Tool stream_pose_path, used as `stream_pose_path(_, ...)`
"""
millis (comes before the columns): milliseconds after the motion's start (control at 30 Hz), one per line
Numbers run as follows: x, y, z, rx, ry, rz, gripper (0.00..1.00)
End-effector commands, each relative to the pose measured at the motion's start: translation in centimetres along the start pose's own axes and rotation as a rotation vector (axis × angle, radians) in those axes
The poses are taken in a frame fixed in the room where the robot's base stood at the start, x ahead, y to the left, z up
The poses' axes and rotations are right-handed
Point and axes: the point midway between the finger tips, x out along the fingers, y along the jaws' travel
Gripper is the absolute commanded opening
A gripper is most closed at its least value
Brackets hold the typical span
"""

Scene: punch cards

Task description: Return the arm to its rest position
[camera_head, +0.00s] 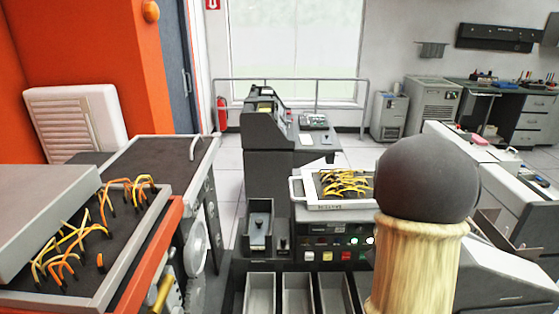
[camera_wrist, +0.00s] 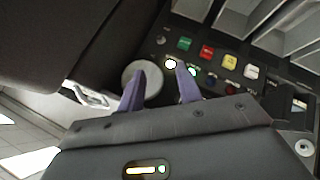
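My gripper (camera_wrist: 160,77) shows in the wrist view with its two purple fingers spread apart. It is open, and I see nothing held between the fingers. A round grey part (camera_wrist: 140,80) of the machine lies behind the left finger. The fingertips point toward the button panel (camera_wrist: 212,58), which has green, red, yellow and white buttons; I cannot tell how far they are from it. My gripper does not show in the head view. There the same panel (camera_head: 337,242) stands at the lower middle.
Open bins (camera_head: 297,290) lie in front of the panel. A white-rimmed tray (camera_head: 296,188) of yellow wires stands behind it. An orange machine (camera_head: 160,240) with more wires stands at left. Grey machines (camera_head: 268,160) stand farther back. Some pale floor (camera_head: 229,200) is clear between.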

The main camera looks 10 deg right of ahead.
Motion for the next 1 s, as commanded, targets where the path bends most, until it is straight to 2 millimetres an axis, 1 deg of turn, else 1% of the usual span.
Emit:
stream_pose_path(67,-0.3,-0.5,-0.3,0.007,0.002,-0.014,0.35)
stream_pose_path(133,-1.1,-1.8,-0.8,0.023,0.002,-0.047,0.35)
stream_pose_path(167,-1.6,-2.6,-1.1,0.033,0.000,-0.068,0.35)
stream_pose_path(267,-4.1,-6.3,-2.1,0.080,-0.015,-0.165,0.35)
stream_pose_path(300,-5.5,-8.2,-2.4,0.102,-0.029,-0.212,0.35)
stream_pose_path(367,-7.8,-11.1,-2.6,0.132,-0.060,-0.285,0.35)
stream_pose_path(400,-9.5,-12.9,-2.5,0.149,-0.086,-0.330,0.35)
stream_pose_path(467,-12.1,-15.5,-2.1,0.170,-0.133,-0.391,0.35)
stream_pose_path(500,-13.7,-17.1,-1.6,0.181,-0.166,-0.424,0.35)
stream_pose_path(600,-17.1,-19.9,-0.2,0.199,-0.248,-0.478,0.35)
stream_pose_path(700,-19.0,-21.3,1.0,0.208,-0.301,-0.498,0.35)
stream_pose_path(733,-19.2,-21.5,1.2,0.209,-0.309,-0.500,0.35)
stream_pose_path(1000,-19.3,-21.6,1.4,0.214,-0.319,-0.500,0.35)
